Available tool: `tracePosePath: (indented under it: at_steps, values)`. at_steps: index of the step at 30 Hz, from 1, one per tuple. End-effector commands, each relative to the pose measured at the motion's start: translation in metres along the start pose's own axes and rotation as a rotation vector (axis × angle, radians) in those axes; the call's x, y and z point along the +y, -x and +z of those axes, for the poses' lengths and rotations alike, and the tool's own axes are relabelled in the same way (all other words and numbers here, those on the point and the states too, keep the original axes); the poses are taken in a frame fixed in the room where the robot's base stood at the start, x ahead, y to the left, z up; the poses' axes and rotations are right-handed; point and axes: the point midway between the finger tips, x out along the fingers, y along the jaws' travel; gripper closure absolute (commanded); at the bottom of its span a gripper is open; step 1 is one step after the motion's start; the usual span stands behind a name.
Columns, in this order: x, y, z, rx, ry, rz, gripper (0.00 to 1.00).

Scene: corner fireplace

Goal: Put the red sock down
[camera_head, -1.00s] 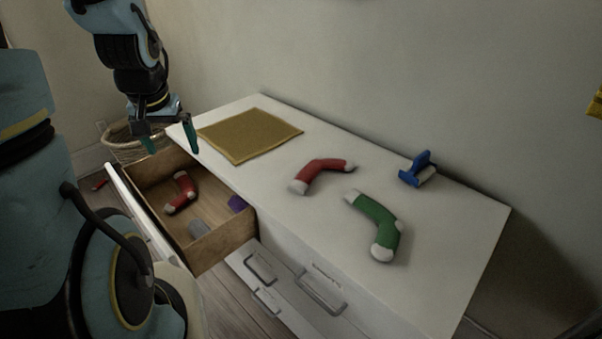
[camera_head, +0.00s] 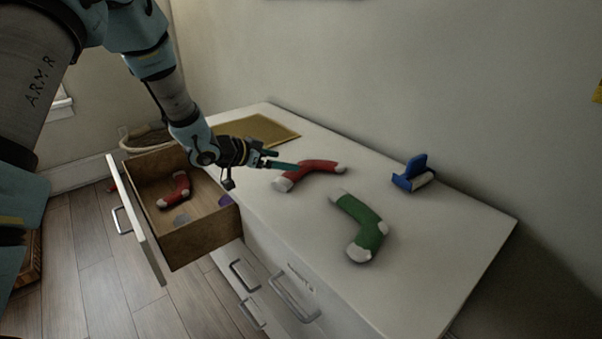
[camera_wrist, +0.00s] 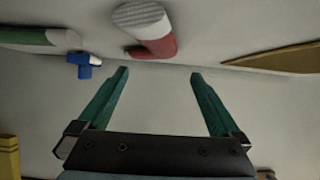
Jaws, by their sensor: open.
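A red sock with white ends (camera_head: 312,170) lies on the white dresser top; it also shows in the wrist view (camera_wrist: 158,44), beyond my fingertips. A second red sock (camera_head: 180,190) lies in the open drawer. My gripper (camera_head: 282,165) is low over the dresser top, beside the left end of the red sock there. Its teal fingers are spread in the wrist view (camera_wrist: 158,75) with nothing between them. I cannot tell from the head view whether a finger touches the sock.
A green sock (camera_head: 362,228) lies right of the red one, and a blue object (camera_head: 412,172) stands behind it. A yellow-brown mat (camera_head: 262,130) lies at the back left. The open wooden drawer (camera_head: 205,238) juts out left. A basket (camera_head: 148,137) stands behind it.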

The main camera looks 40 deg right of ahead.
Motion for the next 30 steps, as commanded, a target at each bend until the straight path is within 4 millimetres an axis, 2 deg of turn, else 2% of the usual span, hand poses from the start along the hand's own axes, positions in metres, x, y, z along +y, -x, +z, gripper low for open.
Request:
tracePosePath:
  at_steps: [3,11,21,30]
  values:
    - [0.0,-0.018,0.0,-0.003,0.001,0.0,0.0]
    - [-0.002,-0.036,0.0,-0.003,0.0,-0.002,0.0]
    - [-0.006,-0.077,0.003,-0.003,0.001,-0.003,0.0]
    - [-0.007,-0.081,0.004,-0.002,0.001,-0.004,0.01]
